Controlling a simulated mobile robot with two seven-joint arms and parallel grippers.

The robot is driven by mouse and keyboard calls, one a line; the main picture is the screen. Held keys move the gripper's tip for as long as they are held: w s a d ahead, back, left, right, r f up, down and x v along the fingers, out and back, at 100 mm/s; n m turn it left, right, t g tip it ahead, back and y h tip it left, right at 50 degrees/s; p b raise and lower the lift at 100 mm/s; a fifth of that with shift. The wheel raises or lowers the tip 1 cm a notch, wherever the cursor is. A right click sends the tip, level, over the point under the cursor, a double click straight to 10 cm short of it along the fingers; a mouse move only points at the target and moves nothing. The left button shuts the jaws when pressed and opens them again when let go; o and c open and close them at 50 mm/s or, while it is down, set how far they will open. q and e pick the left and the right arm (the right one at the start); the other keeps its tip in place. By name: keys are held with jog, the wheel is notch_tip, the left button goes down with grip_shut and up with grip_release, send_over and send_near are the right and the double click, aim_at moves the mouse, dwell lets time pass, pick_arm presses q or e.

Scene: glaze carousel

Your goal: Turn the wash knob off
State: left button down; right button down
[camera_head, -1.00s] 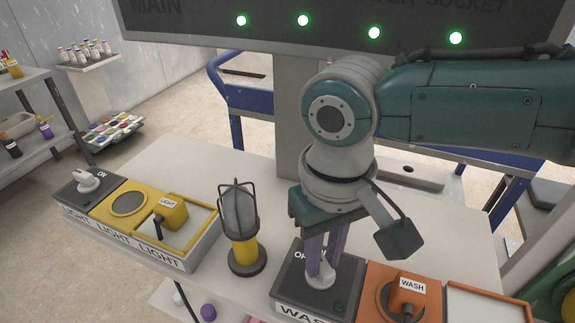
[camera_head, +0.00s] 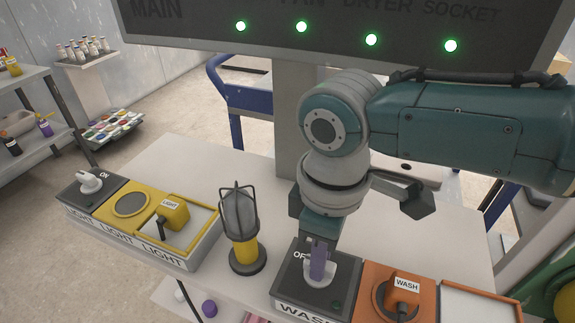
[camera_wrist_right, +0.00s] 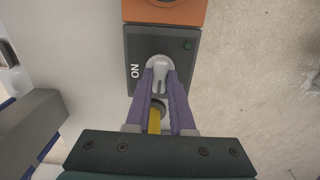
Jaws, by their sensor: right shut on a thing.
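The wash knob (camera_head: 318,277) is a light grey turning knob on a dark grey switch box (camera_head: 290,287) marked WASH on its front. It also shows in the right wrist view (camera_wrist_right: 158,77). My right gripper (camera_head: 319,272) reaches down from above, and its purple fingers are shut on the knob, one on each side. In the head view an OF label shows beside the knob, partly covered; the wrist view shows ON at the plate's left. A dark green lamp (camera_head: 337,303) sits at the plate's corner. My left gripper is not in view.
An orange WASH socket box (camera_head: 371,293) with a plug adjoins on the right. A yellow caged lamp (camera_head: 240,235) stands close on the left. Further left is the LIGHT box (camera_head: 130,205) with its own knob (camera_head: 90,182). Several green lamps glow on the overhead board (camera_head: 270,30).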

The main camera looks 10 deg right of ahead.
jog(key=shift+n, duration=0.3)
jog(key=c, duration=0.8)
grip_release()
notch_tip(320, 180, up, 10)
jog(key=shift+p, duration=0.75)
